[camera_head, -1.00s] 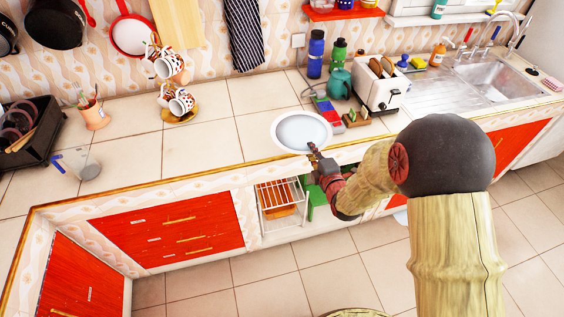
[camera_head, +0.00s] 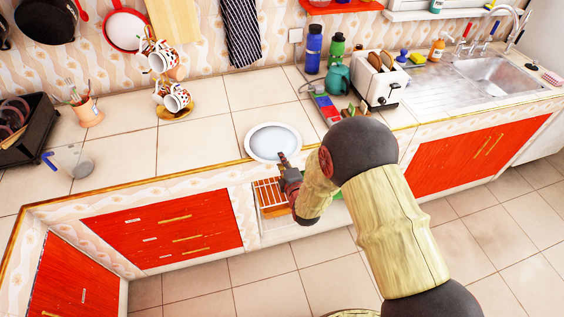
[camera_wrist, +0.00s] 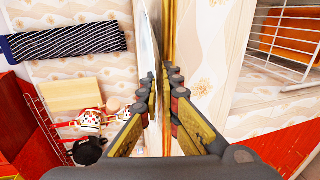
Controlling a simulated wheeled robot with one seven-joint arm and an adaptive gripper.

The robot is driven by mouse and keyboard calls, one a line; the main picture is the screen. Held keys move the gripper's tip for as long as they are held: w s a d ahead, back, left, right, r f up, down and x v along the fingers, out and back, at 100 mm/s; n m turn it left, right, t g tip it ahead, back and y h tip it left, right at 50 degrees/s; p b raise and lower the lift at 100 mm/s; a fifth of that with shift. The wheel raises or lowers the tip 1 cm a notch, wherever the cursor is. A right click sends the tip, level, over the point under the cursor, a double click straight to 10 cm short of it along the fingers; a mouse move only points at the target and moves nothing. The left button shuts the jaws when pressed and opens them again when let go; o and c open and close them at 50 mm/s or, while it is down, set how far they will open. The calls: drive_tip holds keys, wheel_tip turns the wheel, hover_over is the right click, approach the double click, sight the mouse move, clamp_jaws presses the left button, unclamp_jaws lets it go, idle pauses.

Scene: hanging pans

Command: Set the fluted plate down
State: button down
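The fluted plate (camera_head: 273,140) is white with a pale grey-blue middle and shows face up at the counter's front edge in the head view. My gripper (camera_head: 284,163) is shut on its near rim. In the wrist view the plate (camera_wrist: 151,40) shows nearly edge-on, with its rim between the two fingers of my gripper (camera_wrist: 160,88). The tiled counter (camera_head: 205,140) lies beneath or just behind the plate. I cannot tell whether the plate touches it.
A mug tree with patterned cups (camera_head: 176,99) stands at the back left. A white toaster (camera_head: 380,88), bottles (camera_head: 313,50) and a red-and-blue box (camera_head: 326,108) are to the right. The counter left of the plate is clear. A wire rack (camera_head: 268,192) sits below the counter edge.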

drive_tip(key=shift+f, duration=0.2)
drive_tip(key=shift+w, duration=0.1)
drive_tip(key=shift+f, duration=0.15)
drive_tip(key=c, duration=2)
unclamp_jaws()
drive_tip(key=shift+c, duration=0.2)
drive_tip(key=p+v, duration=0.2)
drive_tip(key=v, duration=1)
